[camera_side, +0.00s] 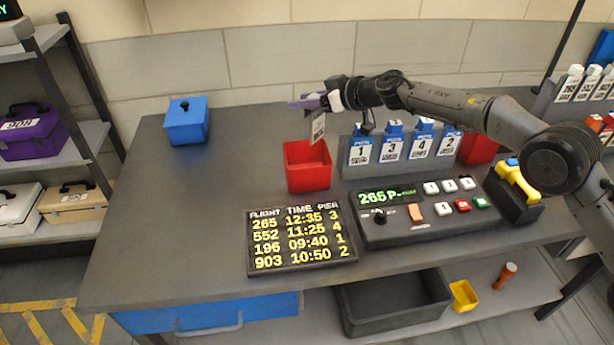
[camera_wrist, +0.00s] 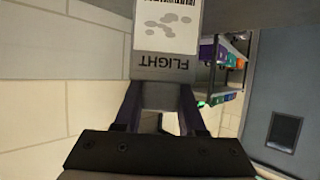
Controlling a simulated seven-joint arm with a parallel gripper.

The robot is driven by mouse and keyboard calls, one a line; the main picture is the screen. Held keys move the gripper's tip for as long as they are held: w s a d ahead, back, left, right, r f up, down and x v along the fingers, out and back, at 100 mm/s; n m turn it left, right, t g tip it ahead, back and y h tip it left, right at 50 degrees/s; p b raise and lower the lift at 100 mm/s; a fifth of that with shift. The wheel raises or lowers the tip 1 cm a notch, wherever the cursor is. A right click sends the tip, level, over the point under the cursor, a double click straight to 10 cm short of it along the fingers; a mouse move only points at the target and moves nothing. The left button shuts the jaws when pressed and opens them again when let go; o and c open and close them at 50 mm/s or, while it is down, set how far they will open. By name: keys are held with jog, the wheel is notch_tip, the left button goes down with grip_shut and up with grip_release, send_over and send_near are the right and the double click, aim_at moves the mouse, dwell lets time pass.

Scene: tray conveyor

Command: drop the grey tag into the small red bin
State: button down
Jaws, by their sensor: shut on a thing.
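My gripper (camera_side: 312,102) is shut on the grey tag (camera_side: 317,128), which hangs down from the fingers, slightly tilted. The small red bin (camera_side: 308,179) stands open on the table below. In the side view the tag is above the bin's back right part, apart from it. In the wrist view the tag (camera_wrist: 163,67) shows a white label with a barcode and the word FLIGHT, between the purple-sided fingers of my gripper (camera_wrist: 160,88). The bin does not show clearly in the wrist view.
A rack of blue numbered pier holders (camera_side: 405,148) stands right of the bin, with another red container (camera_side: 480,150) behind. A flight board (camera_side: 300,238) and control panel (camera_side: 425,214) lie in front. A blue box (camera_side: 187,122) stands at left.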

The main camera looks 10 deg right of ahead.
notch_tip(320, 180, down, 9)
jog(key=s+a, duration=0.1)
jog(key=shift+a, duration=0.35)
jog(key=shift+f, duration=0.65)
jog(key=c, duration=0.5)
grip_release()
jog(key=shift+r, duration=0.15)
jog(key=v, duration=1.2)
jog(key=shift+r, duration=0.45)
jog(key=shift+w+d, duration=0.1)
jog(key=shift+d, duration=0.05)
